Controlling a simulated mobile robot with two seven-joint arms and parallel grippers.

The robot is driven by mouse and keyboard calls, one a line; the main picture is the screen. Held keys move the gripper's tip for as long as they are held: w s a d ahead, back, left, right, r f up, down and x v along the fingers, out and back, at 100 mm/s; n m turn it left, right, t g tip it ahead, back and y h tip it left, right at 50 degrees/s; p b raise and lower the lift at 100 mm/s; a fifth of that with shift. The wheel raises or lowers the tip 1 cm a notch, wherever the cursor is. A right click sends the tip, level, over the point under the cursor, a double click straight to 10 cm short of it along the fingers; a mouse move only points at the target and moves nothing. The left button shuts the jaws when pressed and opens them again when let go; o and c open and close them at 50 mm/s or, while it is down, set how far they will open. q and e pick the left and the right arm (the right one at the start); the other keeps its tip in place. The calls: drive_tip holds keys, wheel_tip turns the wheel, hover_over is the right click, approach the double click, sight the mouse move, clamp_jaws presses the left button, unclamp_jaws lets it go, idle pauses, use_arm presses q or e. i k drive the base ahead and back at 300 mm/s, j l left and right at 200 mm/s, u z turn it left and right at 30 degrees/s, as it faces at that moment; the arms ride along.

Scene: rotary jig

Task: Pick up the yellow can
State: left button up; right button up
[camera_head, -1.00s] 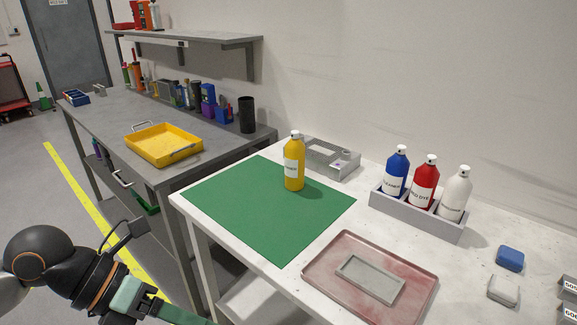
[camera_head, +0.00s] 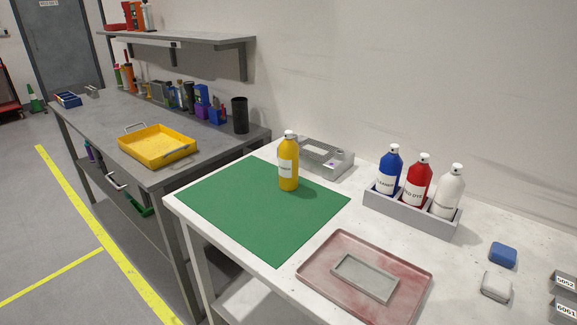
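The yellow can (camera_head: 288,165) stands upright on the green mat (camera_head: 250,222), near the mat's back right side. It has a white label and a pale cap. Nothing is touching it in this view. Neither of my grippers shows in the head view.
A grey metal jig (camera_head: 326,158) sits behind the can. A grey holder (camera_head: 410,213) with blue, red and white bottles stands to the right. A reddish tray (camera_head: 318,280) with a grey block lies in front. A blue block (camera_head: 502,255) and a white block (camera_head: 496,285) lie at right.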

sight(288, 149)
drive_tip(key=i+j+u, duration=0.1)
drive_tip(key=j, duration=0.25)
drive_tip(key=i+j+u, duration=0.1)
drive_tip(key=i+j, duration=0.15)
drive_tip(key=i+j+u, duration=0.1)
drive_tip(key=j, duration=0.35)
drive_tip(key=i, duration=0.1)
